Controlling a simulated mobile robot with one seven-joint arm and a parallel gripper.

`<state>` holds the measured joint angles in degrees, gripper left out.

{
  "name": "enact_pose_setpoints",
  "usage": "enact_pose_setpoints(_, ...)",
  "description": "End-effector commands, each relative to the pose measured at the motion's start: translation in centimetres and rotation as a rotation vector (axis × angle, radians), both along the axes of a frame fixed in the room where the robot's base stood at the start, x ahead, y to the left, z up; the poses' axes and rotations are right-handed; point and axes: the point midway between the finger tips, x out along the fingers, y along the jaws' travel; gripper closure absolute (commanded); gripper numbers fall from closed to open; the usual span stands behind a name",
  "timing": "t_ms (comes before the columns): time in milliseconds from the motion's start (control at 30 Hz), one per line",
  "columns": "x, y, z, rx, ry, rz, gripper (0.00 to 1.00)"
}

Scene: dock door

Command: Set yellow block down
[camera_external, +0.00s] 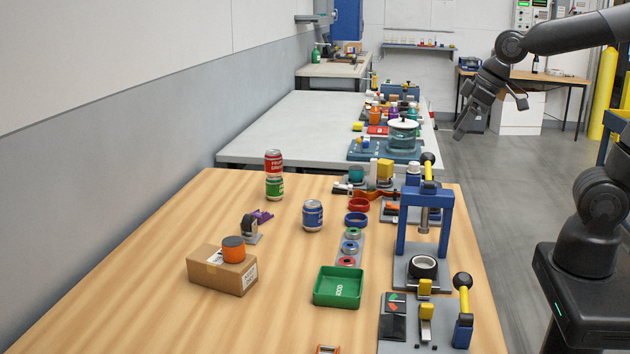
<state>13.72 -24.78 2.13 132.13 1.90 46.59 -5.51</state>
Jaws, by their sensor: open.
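My gripper (491,117) is at the upper right, raised in the air over the aisle to the right of the tables. Its fingers are spread apart and I see nothing between them. A smaller yellow piece (358,127) lies on the grey table. I cannot tell which of these is the task's block.
The wooden table (150,260) holds a blue press (402,235), a green tray (339,303), a cardboard box (222,275), a blue can (313,215) and a red can on a green can. The grey table (270,140) is bare on its left. A yellow post stands at right.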

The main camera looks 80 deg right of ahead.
Motion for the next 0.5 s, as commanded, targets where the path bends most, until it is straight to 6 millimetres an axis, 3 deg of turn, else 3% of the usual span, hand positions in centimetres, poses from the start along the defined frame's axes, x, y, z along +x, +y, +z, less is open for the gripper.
enact_pose_setpoints(33,-1.7,1.5,0.2,0.0,-0.012,0.027,0.37)
enact_pose_setpoints(200,-6.3,4.7,-0.2,0.011,-0.029,0.087,0.37)
enact_pose_setpoints(333,-8.6,5.8,-0.8,0.018,-0.037,0.116,0.37)
enact_pose_setpoints(500,-9.8,6.3,-1.1,0.023,-0.039,0.13,0.37)
